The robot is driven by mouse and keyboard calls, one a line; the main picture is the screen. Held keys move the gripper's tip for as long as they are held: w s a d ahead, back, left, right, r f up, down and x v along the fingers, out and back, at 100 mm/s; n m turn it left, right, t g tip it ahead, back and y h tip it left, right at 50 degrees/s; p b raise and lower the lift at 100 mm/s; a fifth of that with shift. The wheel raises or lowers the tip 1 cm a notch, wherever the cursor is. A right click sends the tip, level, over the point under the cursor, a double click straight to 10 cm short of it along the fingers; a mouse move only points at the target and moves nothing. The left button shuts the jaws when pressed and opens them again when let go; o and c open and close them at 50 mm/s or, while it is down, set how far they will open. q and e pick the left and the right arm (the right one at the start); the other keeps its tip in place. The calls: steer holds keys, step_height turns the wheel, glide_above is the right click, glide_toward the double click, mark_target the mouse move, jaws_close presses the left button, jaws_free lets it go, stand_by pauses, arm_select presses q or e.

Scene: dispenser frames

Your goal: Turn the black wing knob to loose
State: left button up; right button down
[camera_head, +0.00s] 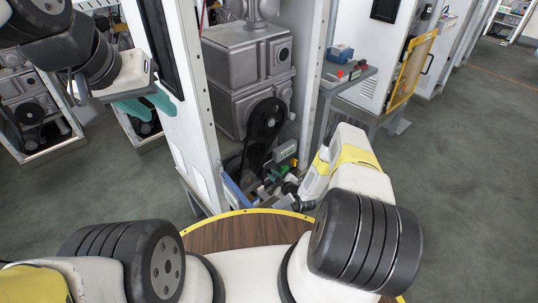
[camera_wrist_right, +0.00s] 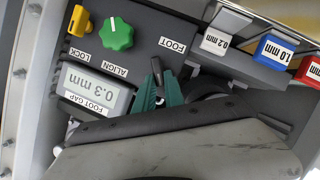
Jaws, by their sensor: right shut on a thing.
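The black wing knob (camera_wrist_right: 157,74) stands by the FOOT label on the dark grey panel (camera_wrist_right: 150,37) in the right wrist view. My right gripper (camera_wrist_right: 158,92) is shut on it, with one teal finger on each side of its wing. Most of the knob's base is hidden by the fingers, and no tight or loose marking can be read. In the head view the right arm reaches down into the cabinet's lower part and hides the knob. My left gripper (camera_head: 148,106) hangs at the upper left, outside the cabinet, holding nothing that I can see; its finger gap is unclear.
Beside the knob are a green ALIGN knob (camera_wrist_right: 116,34), a yellow LOCK knob (camera_wrist_right: 79,20) and a FOOT GAP display (camera_wrist_right: 91,92) reading 0.3 mm. White (camera_wrist_right: 216,41), blue (camera_wrist_right: 272,52) and red (camera_wrist_right: 308,72) gauge blocks sit close by. The cabinet wall (camera_head: 184,125) bounds the left.

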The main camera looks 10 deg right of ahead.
steer(key=shift+s+a+f+n+t+h, duration=0.25)
steer(key=shift+n+t, duration=0.45)
steer(key=shift+n, duration=0.75)
steer(key=shift+w+a+f+n+t+h, duration=0.1)
steer(key=shift+f+n+t+h, duration=0.15)
steer(key=shift+n+t, duration=0.85)
steer(key=shift+s+a+f+n+t+h, duration=0.1)
steer(key=shift+s+f+n+t+h, duration=0.2)
steer(key=shift+n, duration=1.55)
steer(key=shift+w+f, duration=0.1)
steer(key=shift+w, duration=0.05)
steer(key=c, duration=1.4)
jaws_free()
steer(key=shift+c, duration=0.2)
steer(key=s+d, duration=0.1)
steer(key=s, duration=0.6)
steer(key=shift+s+d, duration=0.3)
steer(key=shift+s, duration=0.05)
